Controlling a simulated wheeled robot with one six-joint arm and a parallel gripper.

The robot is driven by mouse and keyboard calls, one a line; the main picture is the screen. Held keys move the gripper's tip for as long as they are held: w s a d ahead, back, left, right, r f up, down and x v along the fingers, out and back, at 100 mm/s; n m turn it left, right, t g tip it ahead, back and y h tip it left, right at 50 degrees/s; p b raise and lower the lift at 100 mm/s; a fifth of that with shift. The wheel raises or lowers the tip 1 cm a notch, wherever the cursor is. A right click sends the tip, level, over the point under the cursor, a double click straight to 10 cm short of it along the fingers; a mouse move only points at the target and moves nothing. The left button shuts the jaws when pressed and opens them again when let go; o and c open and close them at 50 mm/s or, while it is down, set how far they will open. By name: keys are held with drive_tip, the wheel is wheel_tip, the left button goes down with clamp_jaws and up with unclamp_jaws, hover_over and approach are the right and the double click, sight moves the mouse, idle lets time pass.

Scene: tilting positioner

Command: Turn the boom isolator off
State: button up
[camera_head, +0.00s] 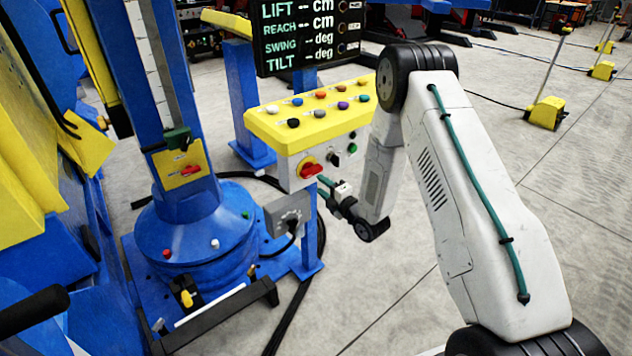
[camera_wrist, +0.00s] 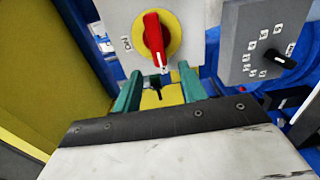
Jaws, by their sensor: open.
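A red rotary handle (camera_head: 312,170) on a yellow disc sits on the grey front of the control box, under its yellow button top. In the wrist view the red handle (camera_wrist: 154,40) stands nearly upright, its white-marked end pointing down; an "ON" label is left of the disc. A second red handle (camera_head: 190,170) on a yellow plate is on the blue column; its label is too small to read, so I cannot tell which is the boom isolator. My gripper (camera_head: 324,188) is open and empty. Its teal fingers (camera_wrist: 160,72) are just below the first handle, seemingly apart from it.
A grey box with a black selector (camera_wrist: 280,58) is to the right in the wrist view and low beside the post in the head view (camera_head: 290,218). Colored buttons (camera_head: 320,95) cover the sloped top. A display (camera_head: 308,30) stands behind. Open floor (camera_head: 400,290) lies right.

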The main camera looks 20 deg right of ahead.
drive_tip(key=shift+s+d, duration=0.15)
drive_tip(key=shift+s, duration=0.3)
